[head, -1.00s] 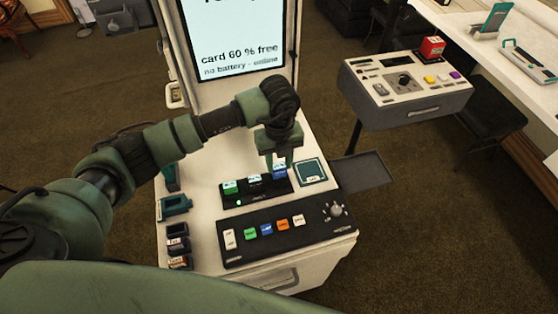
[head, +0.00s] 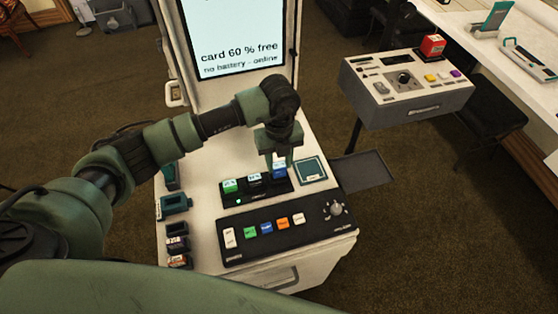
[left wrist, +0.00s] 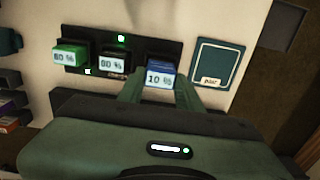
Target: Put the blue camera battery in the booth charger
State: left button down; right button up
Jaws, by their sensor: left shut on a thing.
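The blue battery (head: 279,173), whose label reads 10 % in the left wrist view (left wrist: 160,72), is at the right-hand bay of the black booth charger (head: 262,194). My left gripper (head: 281,160) points down with its fingers on either side of the battery, shut on it. A green battery (left wrist: 69,54) stands in the charger's left bay and a dark battery with a pale label (left wrist: 110,62) in the middle bay. Whether the blue battery is fully down is hard to tell, as the fingers hide its lower sides. My right gripper is not in view.
A teal square pad (head: 311,171) lies right of the charger. A black button panel (head: 285,228) is in front, and small holders (head: 176,245) line the left edge. The screen (head: 232,35) rises behind, reading "no battery - online". A grey side shelf (head: 364,172) is empty.

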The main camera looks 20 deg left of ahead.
pick_arm(q)
jog(key=shift+f, duration=0.35)
dwell(0.3)
jog(key=shift+f+b, duration=0.5)
jog(key=shift+b, duration=0.05)
jog(key=shift+f, duration=0.15)
jog(key=shift+f+b, duration=0.35)
jog(key=shift+b, duration=0.1)
dwell(0.4)
jog(key=c, duration=0.9)
grip_release()
jog(key=shift+r, duration=0.15)
